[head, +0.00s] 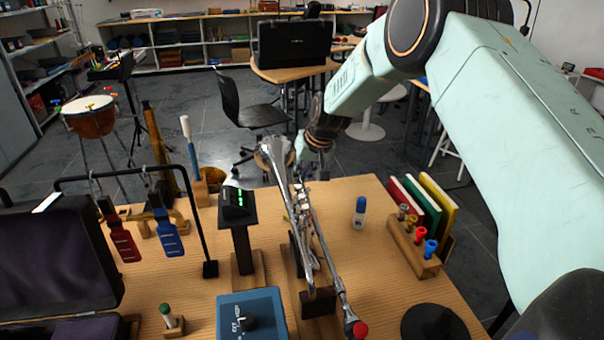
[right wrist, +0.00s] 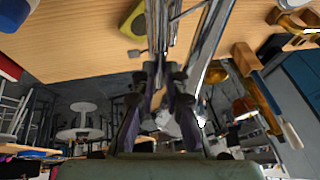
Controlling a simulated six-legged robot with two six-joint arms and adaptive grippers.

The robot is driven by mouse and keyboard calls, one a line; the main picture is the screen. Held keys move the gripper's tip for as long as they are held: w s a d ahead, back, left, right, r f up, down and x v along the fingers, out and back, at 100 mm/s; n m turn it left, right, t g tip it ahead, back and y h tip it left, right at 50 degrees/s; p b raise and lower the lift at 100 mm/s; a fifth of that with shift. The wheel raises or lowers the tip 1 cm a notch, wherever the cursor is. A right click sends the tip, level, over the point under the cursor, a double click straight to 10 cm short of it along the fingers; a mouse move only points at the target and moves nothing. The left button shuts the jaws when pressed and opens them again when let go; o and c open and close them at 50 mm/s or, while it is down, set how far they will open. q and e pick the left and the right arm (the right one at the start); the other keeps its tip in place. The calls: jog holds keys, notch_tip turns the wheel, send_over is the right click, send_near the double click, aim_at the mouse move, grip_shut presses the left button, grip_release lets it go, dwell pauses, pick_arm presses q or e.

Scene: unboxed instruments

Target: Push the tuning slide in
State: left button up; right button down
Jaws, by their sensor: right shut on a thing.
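A silver trumpet (head: 280,178) lies on a dark stand on the wooden table, its bell at the far edge and its mouthpiece end, by a red cap, toward me. My right gripper (head: 310,166) reaches down beside the bell at the far end of the tubing. In the right wrist view, the trumpet's silver tubes (right wrist: 163,28) run down to the fingertips of the right gripper (right wrist: 165,78), which are shut on the end of the tuning slide. The fingers hide most of the slide, so its gap cannot be judged. My left gripper is not in view.
A tuner with green lights (head: 238,203) stands on a post left of the trumpet. A blue box (head: 250,314) is near the front. A small bottle (head: 360,212), a rack of colored mouthpieces (head: 414,247) and upright books (head: 430,203) are to the right.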

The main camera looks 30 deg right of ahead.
jog(key=c, duration=1.7)
grip_release()
jog(key=shift+s+r, duration=0.1)
jog(key=shift+o, duration=0.2)
jog(key=shift+s+r, duration=0.15)
jog(key=shift+s, duration=0.1)
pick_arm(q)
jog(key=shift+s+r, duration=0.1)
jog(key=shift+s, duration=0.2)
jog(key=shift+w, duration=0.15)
pick_arm(e)
jog(key=shift+w, duration=0.15)
jog(key=a+v, duration=0.1)
jog(key=v, duration=1.1)
jog(key=shift+s+d, duration=0.2)
jog(key=shift+d, duration=0.2)
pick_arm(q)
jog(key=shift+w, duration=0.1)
pick_arm(e)
jog(key=shift+w, duration=0.2)
